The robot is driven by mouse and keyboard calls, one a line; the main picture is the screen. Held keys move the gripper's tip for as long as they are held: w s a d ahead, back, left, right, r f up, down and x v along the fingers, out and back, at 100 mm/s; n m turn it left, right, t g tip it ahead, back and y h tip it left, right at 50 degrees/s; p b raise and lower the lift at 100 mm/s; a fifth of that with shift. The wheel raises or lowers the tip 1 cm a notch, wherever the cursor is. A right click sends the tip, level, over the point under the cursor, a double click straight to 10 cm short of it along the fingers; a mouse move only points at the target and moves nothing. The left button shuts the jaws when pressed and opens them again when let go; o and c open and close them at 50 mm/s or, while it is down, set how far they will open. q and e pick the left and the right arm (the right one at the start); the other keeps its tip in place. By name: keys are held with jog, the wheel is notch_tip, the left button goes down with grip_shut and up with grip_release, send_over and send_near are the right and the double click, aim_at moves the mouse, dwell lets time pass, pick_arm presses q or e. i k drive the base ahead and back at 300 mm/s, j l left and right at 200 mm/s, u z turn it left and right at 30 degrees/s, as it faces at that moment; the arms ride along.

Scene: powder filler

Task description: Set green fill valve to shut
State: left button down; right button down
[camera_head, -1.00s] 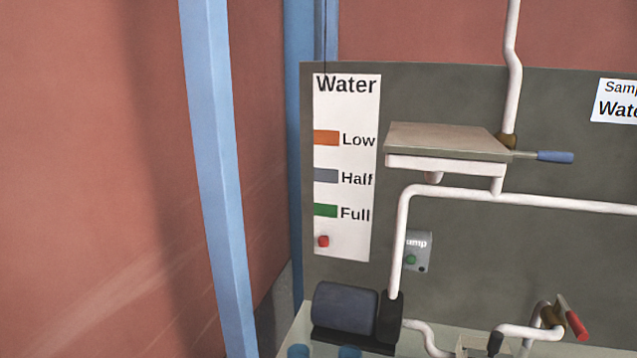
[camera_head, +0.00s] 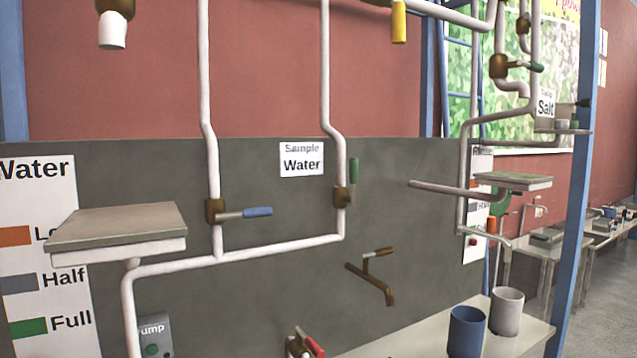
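A valve with a green handle (camera_head: 354,172) sits on the white pipe right of the Water sample sign. Its handle points up, alongside the pipe, above its brown body (camera_head: 341,197). A second green-handled valve (camera_head: 537,67) is on the pipework at the upper right, near the Salt sign. Its handle points to the right. I cannot tell from labels which of the two is the fill valve. Neither of my grippers is in view.
A blue-handled valve (camera_head: 257,212) is on the left pipe, its handle level. A red-handled valve (camera_head: 314,347) is at the bottom edge. A brown tap (camera_head: 378,280) projects from the grey panel (camera_head: 250,300). Blue and grey cups (camera_head: 467,332) stand on the bench at right.

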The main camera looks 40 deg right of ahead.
aim_at(353, 162)
jog(key=z, duration=1.65)
jog(key=i+l, duration=0.1)
jog(key=l, duration=0.15)
jog(key=i+l+u, duration=0.15)
jog(key=k+l, duration=0.05)
jog(key=l, duration=0.05)
